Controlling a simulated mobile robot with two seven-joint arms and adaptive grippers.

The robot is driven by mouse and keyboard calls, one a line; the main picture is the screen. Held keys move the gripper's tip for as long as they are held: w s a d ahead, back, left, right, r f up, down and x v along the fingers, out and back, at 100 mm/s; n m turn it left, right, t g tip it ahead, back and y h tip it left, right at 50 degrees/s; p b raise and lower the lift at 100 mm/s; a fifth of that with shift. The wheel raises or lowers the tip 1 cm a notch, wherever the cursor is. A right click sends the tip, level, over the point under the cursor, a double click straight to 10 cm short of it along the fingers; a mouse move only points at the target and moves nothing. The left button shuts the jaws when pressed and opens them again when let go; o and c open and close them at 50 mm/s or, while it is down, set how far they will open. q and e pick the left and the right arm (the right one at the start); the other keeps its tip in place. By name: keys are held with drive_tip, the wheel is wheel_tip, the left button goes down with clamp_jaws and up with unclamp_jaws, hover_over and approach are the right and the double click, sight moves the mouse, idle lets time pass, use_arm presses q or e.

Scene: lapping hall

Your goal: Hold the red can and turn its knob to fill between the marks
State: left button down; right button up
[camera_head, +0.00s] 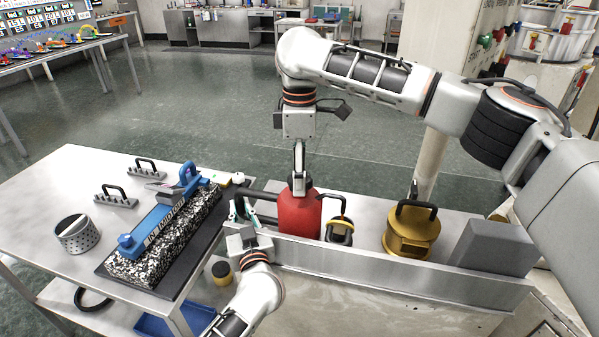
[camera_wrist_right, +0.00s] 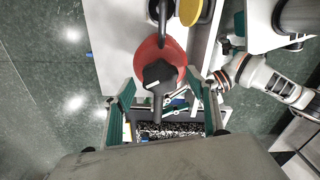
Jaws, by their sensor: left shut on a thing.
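The red can (camera_head: 299,214) stands upright on a metal ledge behind a low metal rail. Dark bars stick out from its left side. My left gripper (camera_head: 241,208) is at these bars, shut on the can's side part; the exact contact is small in view. My right gripper (camera_head: 299,185) points down over the can's top, seen edge-on. In the right wrist view the right gripper (camera_wrist_right: 163,92) is open, its green-padded fingers apart on either side of the black knob (camera_wrist_right: 158,76) on the red can (camera_wrist_right: 172,49). No fill marks are readable.
Right of the can are a black-and-yellow round item (camera_head: 340,232), a gold pot (camera_head: 411,237) with a black handle and a grey block (camera_head: 494,246). On the left table, a blue tool (camera_head: 160,217) lies on a speckled slab; a perforated cup (camera_head: 76,234) stands beside it.

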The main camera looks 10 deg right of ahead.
wheel_tip(320, 180, up, 12)
idle(0.7)
idle(1.2)
use_arm(q)
drive_tip(key=c, duration=1.9)
unclamp_jaws()
drive_tip(key=s, duration=0.2)
drive_tip(key=s+d, duration=0.1)
drive_tip(key=s, duration=0.4)
drive_tip(key=shift+s+d, duration=0.2)
drive_tip(key=shift+d, duration=0.05)
